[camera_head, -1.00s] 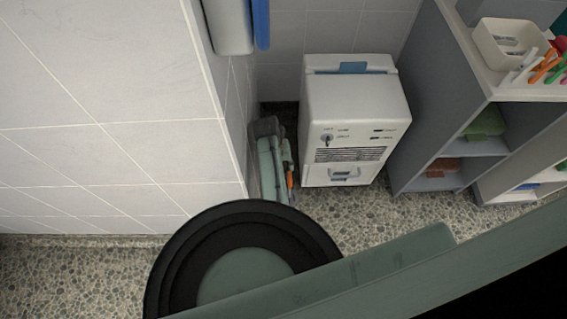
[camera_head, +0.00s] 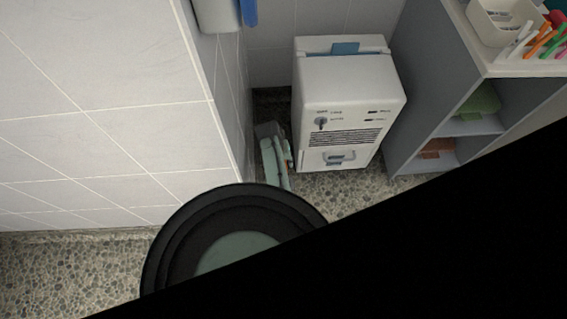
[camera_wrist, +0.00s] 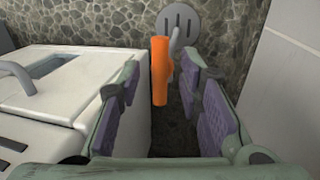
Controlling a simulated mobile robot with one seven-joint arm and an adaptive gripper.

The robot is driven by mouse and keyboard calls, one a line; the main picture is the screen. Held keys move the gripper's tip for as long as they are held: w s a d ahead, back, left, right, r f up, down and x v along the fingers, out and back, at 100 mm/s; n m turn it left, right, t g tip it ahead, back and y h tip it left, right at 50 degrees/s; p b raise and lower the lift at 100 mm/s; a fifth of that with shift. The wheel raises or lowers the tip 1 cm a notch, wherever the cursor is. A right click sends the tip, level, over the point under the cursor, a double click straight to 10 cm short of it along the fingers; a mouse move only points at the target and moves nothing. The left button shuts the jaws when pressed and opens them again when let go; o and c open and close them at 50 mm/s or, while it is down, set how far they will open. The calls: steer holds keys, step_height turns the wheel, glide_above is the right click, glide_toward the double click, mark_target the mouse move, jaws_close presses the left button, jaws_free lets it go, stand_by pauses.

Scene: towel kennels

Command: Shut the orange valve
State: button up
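The orange valve handle (camera_wrist: 160,72) stands upright in the wrist view, beside a curved grey pipe (camera_wrist: 177,45). My gripper (camera_wrist: 162,84) is open, with one purple-padded finger on each side of the handle in the picture. I see no contact, and how deep the handle lies between the fingers is hard to tell. In the head view my gripper (camera_head: 274,150) is down in the narrow gap between the tiled wall and the white machine. Only a speck of orange shows there, and the valve's form cannot be made out.
The white machine (camera_head: 350,95) stands close on one side of my gripper, the tiled wall (camera_head: 110,100) on the other. A grey shelf unit (camera_head: 425,90) stands at the right. My arm blocks the lower right.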

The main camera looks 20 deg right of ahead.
steer(key=shift+c, duration=0.5)
jaws_close()
steer(key=shift+m, duration=0.3)
steer(key=m, duration=0.3)
steer(key=shift+w+a+m+g, duration=0.1)
steer(key=shift+w+m+g, duration=0.05)
steer(key=shift+m+g, duration=0.2)
steer(key=m+y, duration=0.1)
steer(key=m, duration=0.3)
steer(key=shift+w+m+g+b, duration=0.15)
steer(key=shift+m+g+b, duration=0.1)
steer(key=shift+g+b, duration=0.1)
steer(key=m+y, duration=0.1)
steer(key=m, duration=0.3)
steer(key=shift+m, duration=0.3)
steer(key=shift+w+d+m+y, duration=0.1)
steer(key=shift+d+m+y, duration=0.1)
steer(key=shift+m, duration=0.9)
steer(key=shift+d+m+y, duration=0.1)
steer(key=shift+m+y, duration=0.1)
steer(key=shift+m, duration=0.9)
